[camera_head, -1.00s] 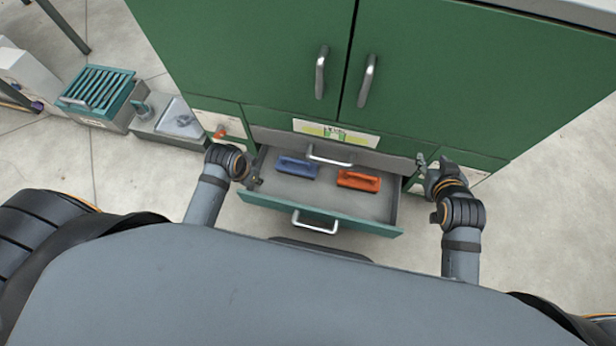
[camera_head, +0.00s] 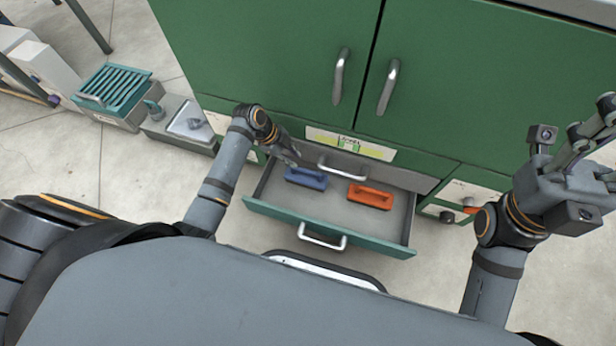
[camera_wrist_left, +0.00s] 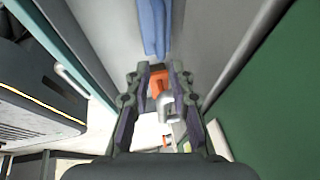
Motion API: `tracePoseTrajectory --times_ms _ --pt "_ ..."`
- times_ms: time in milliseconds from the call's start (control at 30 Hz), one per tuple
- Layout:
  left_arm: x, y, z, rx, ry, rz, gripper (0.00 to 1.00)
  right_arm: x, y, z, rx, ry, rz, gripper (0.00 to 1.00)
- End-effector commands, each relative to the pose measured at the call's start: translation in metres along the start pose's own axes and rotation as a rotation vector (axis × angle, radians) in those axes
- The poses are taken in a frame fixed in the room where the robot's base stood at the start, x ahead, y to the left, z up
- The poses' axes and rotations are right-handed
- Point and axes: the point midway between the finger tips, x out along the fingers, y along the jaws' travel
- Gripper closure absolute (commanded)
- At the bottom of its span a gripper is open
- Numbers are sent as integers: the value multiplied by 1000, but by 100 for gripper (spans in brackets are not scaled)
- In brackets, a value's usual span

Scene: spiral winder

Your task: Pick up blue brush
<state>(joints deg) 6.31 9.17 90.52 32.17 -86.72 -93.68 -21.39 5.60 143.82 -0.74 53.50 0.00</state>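The blue brush (camera_head: 306,178) lies in the open drawer (camera_head: 290,207), towards its left side. It also shows at the top of the left wrist view (camera_wrist_left: 153,25), partly cut off. My left gripper (camera_head: 292,160) is at the drawer's left rear, close above the blue brush. In the left wrist view its fingers (camera_wrist_left: 159,68) are apart with nothing gripped; the blue brush is just beyond the tips. My right gripper (camera_head: 600,150) is raised at the far right, away from the drawer, its fingers spread and partly cut off by the picture edge.
An orange brush (camera_head: 370,197) lies right of the blue one in the drawer. The green cabinet (camera_head: 440,80) with two door handles stands behind. The drawer's front has a metal handle (camera_head: 322,237). A teal-topped box (camera_head: 115,90) is on the floor at left.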

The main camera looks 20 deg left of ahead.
Motion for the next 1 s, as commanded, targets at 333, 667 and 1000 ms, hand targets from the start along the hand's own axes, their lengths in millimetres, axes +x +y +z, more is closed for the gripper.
tracePoseTrajectory --times_ms 333,667,1000 --pt "50 1 2 -4 1 0 78 -29 -4 3 -17 -3 0 57" --pt "73 1 4 -3 0 -1 78 -46 -6 5 -27 -3 -1 57" --pt "105 -2 4 -2 -2 -1 78 -69 -10 10 -48 -15 -6 57"
